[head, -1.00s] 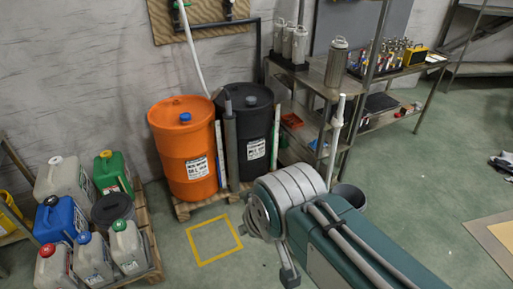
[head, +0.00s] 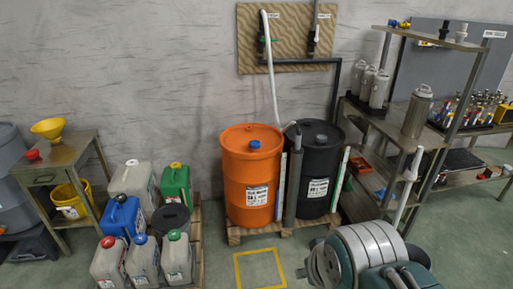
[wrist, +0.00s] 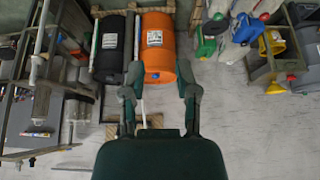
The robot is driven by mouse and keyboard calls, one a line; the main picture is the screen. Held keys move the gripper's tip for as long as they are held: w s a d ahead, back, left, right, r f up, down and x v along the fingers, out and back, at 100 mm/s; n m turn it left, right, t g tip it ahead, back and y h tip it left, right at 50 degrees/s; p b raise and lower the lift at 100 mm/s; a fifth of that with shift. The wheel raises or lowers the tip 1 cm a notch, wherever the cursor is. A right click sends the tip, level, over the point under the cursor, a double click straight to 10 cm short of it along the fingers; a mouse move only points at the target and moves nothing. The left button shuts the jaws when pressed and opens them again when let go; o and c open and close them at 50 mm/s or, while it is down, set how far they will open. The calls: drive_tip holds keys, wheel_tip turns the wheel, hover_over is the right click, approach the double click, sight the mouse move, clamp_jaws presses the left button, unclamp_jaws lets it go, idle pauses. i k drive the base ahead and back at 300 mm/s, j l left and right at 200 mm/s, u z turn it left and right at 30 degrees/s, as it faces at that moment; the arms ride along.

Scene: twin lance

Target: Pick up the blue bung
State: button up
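The blue bung (head: 254,144) sits on the top of the orange drum (head: 252,185), which stands upright against the wall. My gripper does not show in the head view, where only my arm appears at the lower right.
A black drum (head: 318,175) stands right of the orange one on a pallet (head: 233,236). A white lance (head: 271,75) rises behind them. Jerrycans (head: 142,260) crowd the left; metal shelving (head: 398,132) stands right. The floor by the yellow square (head: 258,268) is clear.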

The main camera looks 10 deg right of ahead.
sight(253, 143)
drive_tip(key=i+l, duration=0.15)
drive_tip(key=i, duration=0.75)
drive_tip(key=i+l, duration=0.1)
drive_tip(key=i, duration=0.8)
drive_tip(key=i+l, duration=0.15)
drive_tip(key=i, duration=0.7)
